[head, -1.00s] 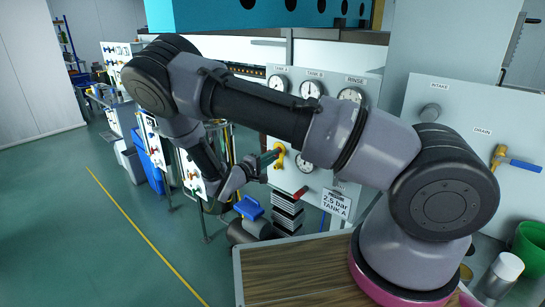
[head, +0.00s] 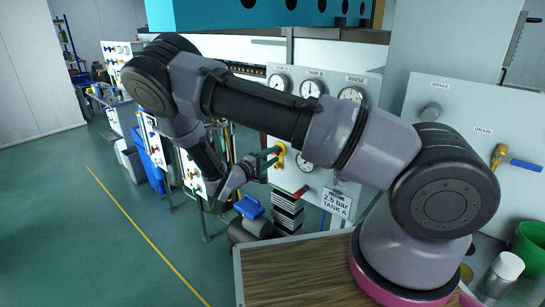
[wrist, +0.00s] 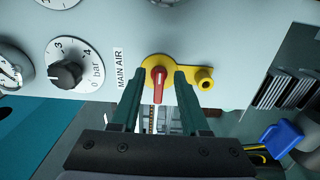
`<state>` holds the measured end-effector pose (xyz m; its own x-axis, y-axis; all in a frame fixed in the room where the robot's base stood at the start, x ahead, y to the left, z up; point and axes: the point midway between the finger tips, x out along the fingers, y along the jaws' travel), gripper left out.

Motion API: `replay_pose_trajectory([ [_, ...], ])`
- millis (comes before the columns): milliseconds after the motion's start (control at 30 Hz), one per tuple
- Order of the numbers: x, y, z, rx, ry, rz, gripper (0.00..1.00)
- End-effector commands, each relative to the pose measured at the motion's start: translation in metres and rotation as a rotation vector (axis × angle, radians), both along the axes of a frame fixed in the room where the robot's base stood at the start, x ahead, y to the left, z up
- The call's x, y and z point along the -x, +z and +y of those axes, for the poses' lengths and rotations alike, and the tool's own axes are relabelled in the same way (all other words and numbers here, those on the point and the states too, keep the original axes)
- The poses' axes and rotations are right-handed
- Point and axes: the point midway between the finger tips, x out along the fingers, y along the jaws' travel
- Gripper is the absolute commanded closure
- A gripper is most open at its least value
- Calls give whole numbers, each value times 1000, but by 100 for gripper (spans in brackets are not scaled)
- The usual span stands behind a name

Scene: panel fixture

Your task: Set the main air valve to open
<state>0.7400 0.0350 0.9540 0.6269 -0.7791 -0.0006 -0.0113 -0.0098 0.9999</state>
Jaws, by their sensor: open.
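The main air valve is a yellow fitting (wrist: 182,68) with a red handle (wrist: 159,82), next to the MAIN AIR label, in the wrist view. The handle points down the picture, crosswise to the yellow stub that extends right. In the head view the yellow valve (head: 280,153) is on the gauge panel, just beyond my gripper (head: 270,158). In the wrist view, my gripper (wrist: 157,80) is open, with one green finger on each side of the red handle. Gaps show between handle and fingers; contact with the panel cannot be told.
A black knob (wrist: 66,74) with a bar scale is beside the label. The gauge panel (head: 322,125) carries several dials and a lower red handle (head: 301,192). A blue-handled drain valve (head: 515,161) is at the right. A blue object (head: 249,207) lies below my gripper.

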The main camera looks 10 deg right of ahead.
Motion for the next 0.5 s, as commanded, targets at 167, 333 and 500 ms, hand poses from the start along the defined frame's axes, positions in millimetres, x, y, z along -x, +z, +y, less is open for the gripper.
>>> replay_pose_trajectory([
  [167,10,0,14,-1,4,0,55],
  [333,31,0,41,-1,5,0,55],
  [500,52,0,66,-1,4,0,55],
])
